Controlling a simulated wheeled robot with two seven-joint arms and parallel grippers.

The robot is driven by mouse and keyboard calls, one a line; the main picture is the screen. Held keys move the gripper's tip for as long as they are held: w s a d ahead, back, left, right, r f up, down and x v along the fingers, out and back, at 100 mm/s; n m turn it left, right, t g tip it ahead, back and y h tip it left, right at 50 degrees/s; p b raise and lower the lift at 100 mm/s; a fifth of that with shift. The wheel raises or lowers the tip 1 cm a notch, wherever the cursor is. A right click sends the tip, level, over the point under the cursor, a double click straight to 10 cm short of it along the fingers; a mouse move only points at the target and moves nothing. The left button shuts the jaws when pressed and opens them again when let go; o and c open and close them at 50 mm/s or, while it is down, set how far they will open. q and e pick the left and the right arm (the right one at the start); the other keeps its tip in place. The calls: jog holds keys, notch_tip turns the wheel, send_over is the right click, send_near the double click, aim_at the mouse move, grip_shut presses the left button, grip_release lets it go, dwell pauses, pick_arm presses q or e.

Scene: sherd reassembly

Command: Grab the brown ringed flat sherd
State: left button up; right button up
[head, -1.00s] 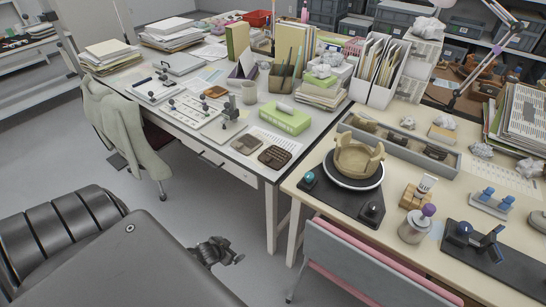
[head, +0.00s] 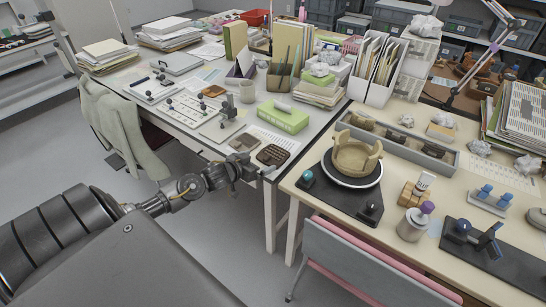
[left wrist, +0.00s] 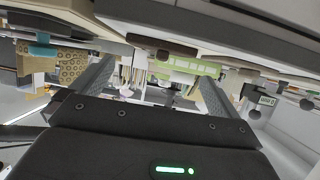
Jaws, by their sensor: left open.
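Two brown flat sherds lie at the near right corner of the white table: a greyer one (head: 243,142) and a darker, patterned one (head: 273,155). I cannot clearly make out rings on either. My left gripper (head: 247,171) is at the table's front edge, just below and in front of these sherds in the head view. It is open and nothing shows held. In the left wrist view its two fingers (left wrist: 155,88) stand apart, with the table scene behind them. My right gripper is not in view.
A green box (head: 284,117) stands behind the sherds on the white table (head: 215,152). Metal holders (head: 225,117) stand to the left. A tan ringed pot (head: 356,158) sits on a turntable on the right-hand table.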

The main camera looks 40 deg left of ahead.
aim_at(265, 158)
pick_arm(q)
jog(key=shift+f+x, duration=0.2)
jog(key=shift+x, duration=2.95)
jog(key=shift+s, duration=0.1)
jog(key=c, duration=0.7)
jog(key=shift+r, duration=0.1)
